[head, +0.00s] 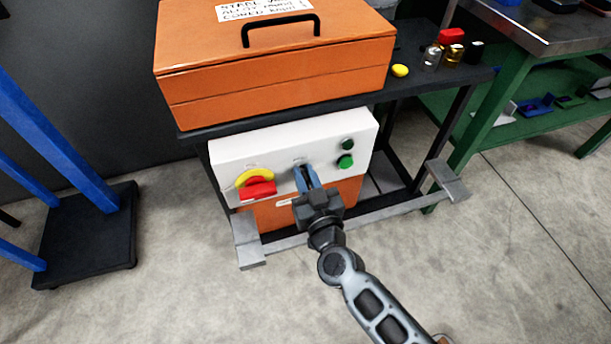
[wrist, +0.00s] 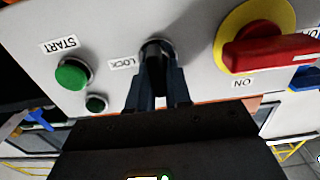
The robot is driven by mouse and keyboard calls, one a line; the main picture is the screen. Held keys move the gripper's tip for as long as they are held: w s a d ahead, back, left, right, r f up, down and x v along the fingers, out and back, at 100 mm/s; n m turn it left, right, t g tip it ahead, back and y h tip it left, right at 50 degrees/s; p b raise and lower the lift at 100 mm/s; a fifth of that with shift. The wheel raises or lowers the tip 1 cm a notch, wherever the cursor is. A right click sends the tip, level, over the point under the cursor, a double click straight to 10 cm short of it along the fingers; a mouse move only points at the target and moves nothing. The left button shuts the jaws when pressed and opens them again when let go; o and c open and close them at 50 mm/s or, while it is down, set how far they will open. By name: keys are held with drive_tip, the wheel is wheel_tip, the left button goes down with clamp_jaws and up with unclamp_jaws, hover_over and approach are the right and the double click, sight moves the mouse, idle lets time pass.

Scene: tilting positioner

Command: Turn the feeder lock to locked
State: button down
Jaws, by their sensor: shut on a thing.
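The feeder lock (wrist: 157,48) is a small dark switch with a round collar on the white panel (head: 226,158), beside a LOCK label. My gripper (wrist: 158,85) is shut on the lock's dark handle, with one finger on each side of it. In the head view my gripper (head: 307,180) reaches the middle of the panel and covers most of the lock. The handle's exact angle is hard to tell behind the fingers.
A red rotary switch (head: 258,190) on a yellow disc sits left of my gripper. A green START button (head: 345,161) and a smaller dark green one (head: 348,144) are to the right. The orange feeder box (head: 280,80) stands above on a black table.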

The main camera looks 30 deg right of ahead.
idle(0.4)
drive_tip(key=m, duration=0.3)
drive_tip(key=shift+d+m, duration=0.2)
drive_tip(key=shift+m, duration=0.2)
drive_tip(key=shift+s+d+f+m+b, duration=0.2)
drive_tip(key=shift+m+b, duration=0.25)
drive_tip(key=shift+m, duration=1.9)
drive_tip(key=shift+w+d+f+m+b, duration=0.1)
drive_tip(key=shift+f+m+b, duration=0.3)
drive_tip(key=shift+m, duration=1.9)
drive_tip(key=shift+s+d+f+m+b, duration=0.15)
drive_tip(key=shift+m+b, duration=0.35)
drive_tip(key=shift+m, duration=1.85)
drive_tip(key=shift+w, duration=0.1)
drive_tip(key=c, duration=1.1)
unclamp_jaws()
drive_tip(key=shift+c, duration=0.2)
